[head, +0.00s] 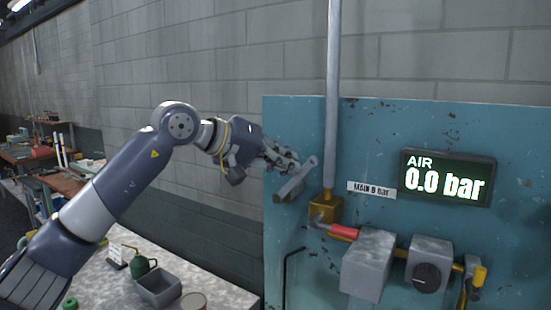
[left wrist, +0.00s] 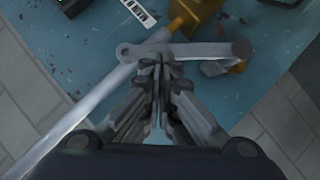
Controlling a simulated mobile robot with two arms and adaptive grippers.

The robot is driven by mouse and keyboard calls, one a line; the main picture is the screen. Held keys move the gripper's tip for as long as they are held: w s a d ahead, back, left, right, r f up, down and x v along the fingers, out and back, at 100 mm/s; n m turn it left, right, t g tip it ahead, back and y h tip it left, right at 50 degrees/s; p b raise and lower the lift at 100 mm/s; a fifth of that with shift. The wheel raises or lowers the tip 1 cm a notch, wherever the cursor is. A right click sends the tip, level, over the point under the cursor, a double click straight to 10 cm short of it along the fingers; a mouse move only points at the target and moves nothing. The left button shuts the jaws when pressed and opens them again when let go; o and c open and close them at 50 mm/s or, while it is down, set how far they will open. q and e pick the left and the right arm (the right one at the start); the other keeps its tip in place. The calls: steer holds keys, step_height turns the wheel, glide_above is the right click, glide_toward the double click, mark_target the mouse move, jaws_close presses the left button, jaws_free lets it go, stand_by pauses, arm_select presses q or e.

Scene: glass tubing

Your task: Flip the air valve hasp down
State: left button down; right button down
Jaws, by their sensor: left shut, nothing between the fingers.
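A grey metal bar with rounded ends, apparently the hasp (head: 297,179), stands out from the blue panel at its left part, slanted up to the right. In the left wrist view the hasp (left wrist: 205,50) lies crosswise just beyond my fingertips. My left gripper (head: 294,166) is shut and empty, close against the hasp; I cannot tell whether they touch. Its fingers also show in the left wrist view (left wrist: 161,66). A brass valve block (head: 325,207) with a red-gripped lever (head: 344,232) sits below and right of the hasp. My right gripper is not in view.
A grey vertical pipe (head: 333,90) runs down to the brass block. A bench (head: 215,282) with bins stands at lower left.

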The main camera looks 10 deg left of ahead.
mark_target(304, 174)
arm_select(q)
steer(key=d+f+m+y, duration=0.1)
steer(key=s+d+m+y, duration=0.1)
steer(key=d, duration=0.1)
steer(key=shift+s+f+b, duration=0.1)
steer(key=shift+f+b, duration=0.25)
steer(key=shift+s+d+f+m+t+y+b, duration=0.15)
steer(key=shift+d+f+m+y+b, duration=0.3)
steer(key=shift+f, duration=0.2)
steer(key=shift+s+d+f+m+t+y+b, duration=0.1)
steer(key=shift+s+d+f+m+y+b, duration=0.05)
steer(key=shift+d+f+m+y+b, duration=0.35)
steer(key=shift+s+d+f+m+t+y+b, duration=0.15)
steer(key=shift+d+f+m+y+b, duration=0.25)
steer(key=shift+f, duration=0.35)
